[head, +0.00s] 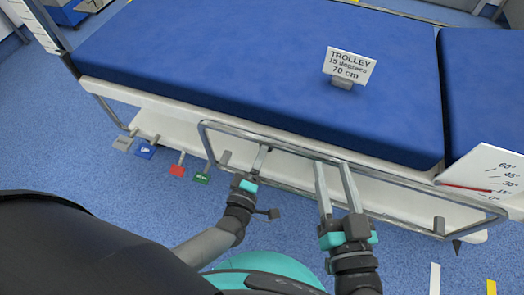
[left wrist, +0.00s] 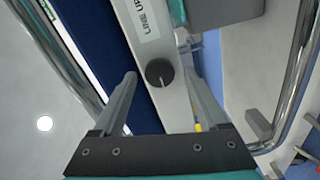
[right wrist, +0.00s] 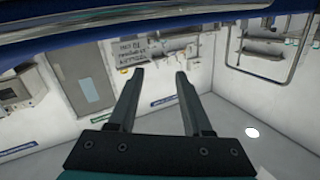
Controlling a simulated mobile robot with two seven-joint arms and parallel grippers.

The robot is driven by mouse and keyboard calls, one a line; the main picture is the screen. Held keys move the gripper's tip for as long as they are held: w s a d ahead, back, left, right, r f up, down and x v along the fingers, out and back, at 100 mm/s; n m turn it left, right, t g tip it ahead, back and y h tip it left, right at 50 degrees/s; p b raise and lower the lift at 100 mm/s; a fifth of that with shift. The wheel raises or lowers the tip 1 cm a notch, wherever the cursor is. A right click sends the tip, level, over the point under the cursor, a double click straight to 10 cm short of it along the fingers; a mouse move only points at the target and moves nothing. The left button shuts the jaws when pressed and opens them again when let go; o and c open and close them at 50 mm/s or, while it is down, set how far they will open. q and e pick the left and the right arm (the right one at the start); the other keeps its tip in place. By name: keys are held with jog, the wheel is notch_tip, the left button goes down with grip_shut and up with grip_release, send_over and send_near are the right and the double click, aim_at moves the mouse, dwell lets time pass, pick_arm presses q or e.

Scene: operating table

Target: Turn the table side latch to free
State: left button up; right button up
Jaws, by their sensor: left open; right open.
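In the head view the left gripper (head: 262,152) is at the side rail. My right gripper (head: 334,168) is open and empty at the rail, further right; it also shows in its wrist view (right wrist: 160,74).
A metal side rail (head: 300,148) loops along the table with its blue mattress (head: 240,75). Red (head: 177,170) and green (head: 202,179) pedals stick out at left.

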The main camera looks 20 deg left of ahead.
pick_arm(q)
jog(key=shift+s, duration=0.1)
jog(key=s+p, duration=0.3)
jog(key=s, duration=1.2)
jog(key=shift+a+p, duration=0.25)
jog(key=shift+p, duration=0.05)
pick_arm(e)
jog(key=d+f+g+h, duration=0.1)
jog(key=g, duration=0.1)
jog(key=d+f+g+h, duration=0.1)
jog(key=d+g, duration=0.1)
jog(key=d+f+g+h, duration=0.1)
jog(key=g, duration=0.1)
jog(key=shift+w+d+f+n, duration=0.1)
jog(key=shift+w+d+n, duration=0.05)
jog(key=shift+d+n, duration=0.25)
